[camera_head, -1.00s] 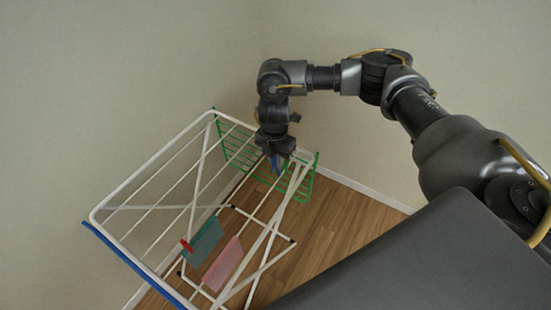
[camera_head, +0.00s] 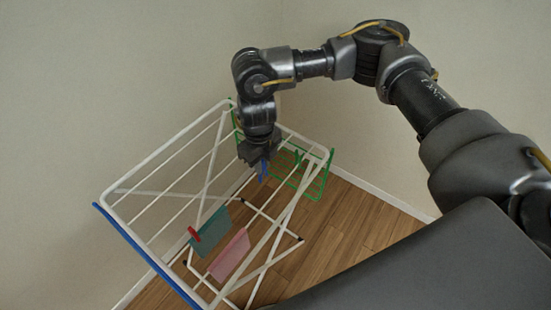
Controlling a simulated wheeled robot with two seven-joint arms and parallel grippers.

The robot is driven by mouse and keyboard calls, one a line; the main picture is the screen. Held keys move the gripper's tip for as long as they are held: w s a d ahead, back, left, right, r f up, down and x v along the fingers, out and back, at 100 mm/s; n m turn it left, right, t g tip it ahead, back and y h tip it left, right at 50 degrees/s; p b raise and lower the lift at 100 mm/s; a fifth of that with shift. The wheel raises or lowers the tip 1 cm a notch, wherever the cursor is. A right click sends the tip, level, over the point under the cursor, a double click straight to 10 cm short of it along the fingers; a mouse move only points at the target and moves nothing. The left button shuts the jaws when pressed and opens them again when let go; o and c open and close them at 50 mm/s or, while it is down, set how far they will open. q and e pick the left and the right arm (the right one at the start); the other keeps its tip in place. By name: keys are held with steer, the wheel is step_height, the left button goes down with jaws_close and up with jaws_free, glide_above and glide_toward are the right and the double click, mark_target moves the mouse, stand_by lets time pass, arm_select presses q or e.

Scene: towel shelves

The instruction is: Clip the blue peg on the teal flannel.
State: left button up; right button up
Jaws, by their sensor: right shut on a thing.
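The teal flannel (camera_head: 212,226) hangs on the white drying rack (camera_head: 157,187), with a red peg (camera_head: 194,234) at its left edge. My right gripper (camera_head: 261,159) is over the far end of the rack, pointing down. It is shut on the blue peg (camera_head: 262,171), which shows just below the fingers. The blue peg is apart from the teal flannel, farther back and to the right of it. My left gripper is not in the picture.
A pink flannel (camera_head: 230,255) hangs to the right of the teal one. A green rack section (camera_head: 313,181) is at the far end. A blue bar (camera_head: 135,243) runs along the near left edge. Walls stand close behind and at left; wooden floor (camera_head: 345,222) is clear at right.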

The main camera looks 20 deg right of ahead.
steer(key=s+a+r+n+b, duration=0.1)
steer(key=s+a+n, duration=0.3)
steer(key=n, duration=1.1)
steer(key=s+a+r+n+b, duration=0.1)
steer(key=s+a+n+b, duration=0.2)
steer(key=n, duration=1.3)
steer(key=s+a, duration=0.1)
steer(key=s, duration=0.2)
steer(key=shift+a+r+b, duration=0.25)
steer(key=shift+b, duration=0.05)
